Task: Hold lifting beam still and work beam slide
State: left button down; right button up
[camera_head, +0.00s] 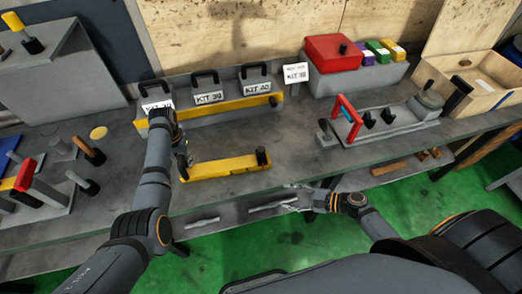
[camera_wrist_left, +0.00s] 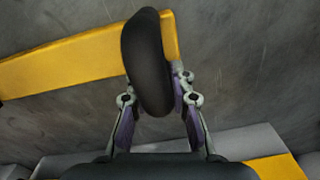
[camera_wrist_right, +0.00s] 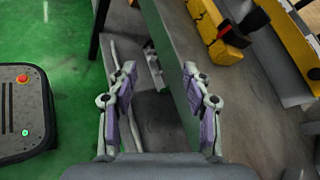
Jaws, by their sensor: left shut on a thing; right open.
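The yellow lifting beam (camera_head: 222,170) lies on the grey bench top. A dark slide knob (camera_head: 262,156) stands at its right end. My left gripper (camera_head: 184,160) is at the beam's left end. In the left wrist view its fingers are shut on a black handle (camera_wrist_left: 146,55) at the end of the yellow beam (camera_wrist_left: 65,65). My right gripper (camera_head: 290,203) is open and empty, in front of the bench's front edge and right of the beam. In the right wrist view the beam (camera_wrist_right: 204,22) and its dark knob (camera_wrist_right: 243,25) are at upper right, apart from the open fingers (camera_wrist_right: 157,75).
A grey rack with KIT labels (camera_head: 208,97) and a yellow bar (camera_head: 225,108) stands behind the beam. A fixture with a red handle (camera_head: 346,107) is to the right. Tools with dark handles (camera_head: 93,153) stand at left. The bench edge (camera_wrist_right: 172,70) lies close to my right fingers.

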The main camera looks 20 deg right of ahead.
aim_at(261, 149)
jog(key=w+r+m+t, duration=0.2)
jog(key=m, duration=0.1)
jog(key=w+d+r+m+t, duration=0.1)
jog(key=w+r+m, duration=0.2)
jog(key=w+r+m+t, duration=0.2)
jog(key=m, duration=0.1)
jog(key=shift+w+d+r+m+t, duration=0.2)
jog(key=shift+d+r+m+t, duration=0.1)
jog(key=shift+r, duration=0.05)
jog(key=x, duration=1.2)
jog(key=shift+s+a+r, duration=0.1)
grip_shut()
